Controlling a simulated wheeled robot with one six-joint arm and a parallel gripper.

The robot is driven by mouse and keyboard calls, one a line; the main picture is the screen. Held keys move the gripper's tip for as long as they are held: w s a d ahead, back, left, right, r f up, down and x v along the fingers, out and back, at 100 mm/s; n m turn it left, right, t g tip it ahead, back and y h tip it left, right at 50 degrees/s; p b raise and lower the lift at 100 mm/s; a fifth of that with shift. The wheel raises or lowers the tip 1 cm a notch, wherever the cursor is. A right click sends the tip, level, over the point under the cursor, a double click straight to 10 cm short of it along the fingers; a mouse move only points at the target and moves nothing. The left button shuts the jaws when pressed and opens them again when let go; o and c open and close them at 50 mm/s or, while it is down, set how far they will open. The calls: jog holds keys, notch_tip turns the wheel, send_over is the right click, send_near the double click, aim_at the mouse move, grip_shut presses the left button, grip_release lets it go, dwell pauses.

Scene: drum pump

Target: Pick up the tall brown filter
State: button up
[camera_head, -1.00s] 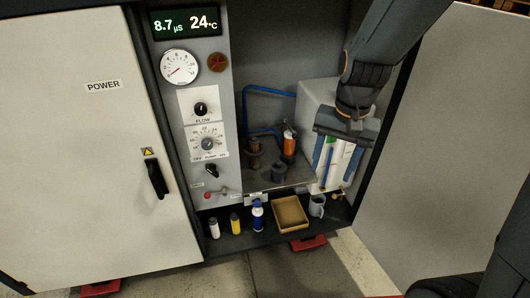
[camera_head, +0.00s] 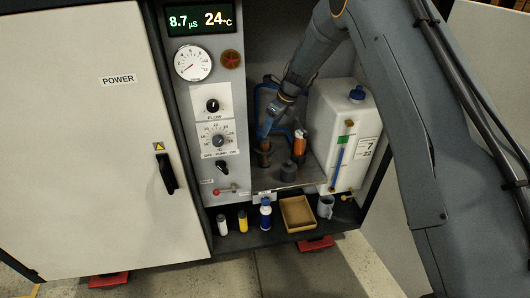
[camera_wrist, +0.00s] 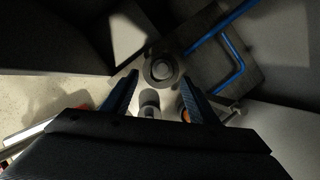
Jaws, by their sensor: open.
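The tall brown filter (camera_head: 264,157) stands upright at the left of the small grey shelf inside the cabinet. In the wrist view its round top (camera_wrist: 162,68) shows from above with a dark ring around it. My gripper (camera_head: 264,137) is directly above the filter and hides its upper part in the head view. In the wrist view my gripper (camera_wrist: 160,77) has its two blue fingers apart, with the filter's top between and just beyond the tips. Whether the fingers touch it I cannot tell.
A dark short cylinder (camera_head: 289,171) and an orange cylinder (camera_head: 300,143) stand close by on the right. A blue pipe (camera_wrist: 234,57) runs behind. A white tank (camera_head: 345,130) stands right. Bottles, a cardboard tray (camera_head: 297,226) and a mug (camera_head: 325,206) sit below.

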jog(key=shift+d+p+x, duration=0.1)
jog(key=shift+p+x, duration=0.2)
jog(key=shift+x, duration=1.45)
jog(key=shift+d+p+x, duration=0.15)
jog(key=shift+p+x, duration=0.15)
jog(key=shift+x, duration=1.45)
jog(key=shift+w, duration=0.15)
grip_shut()
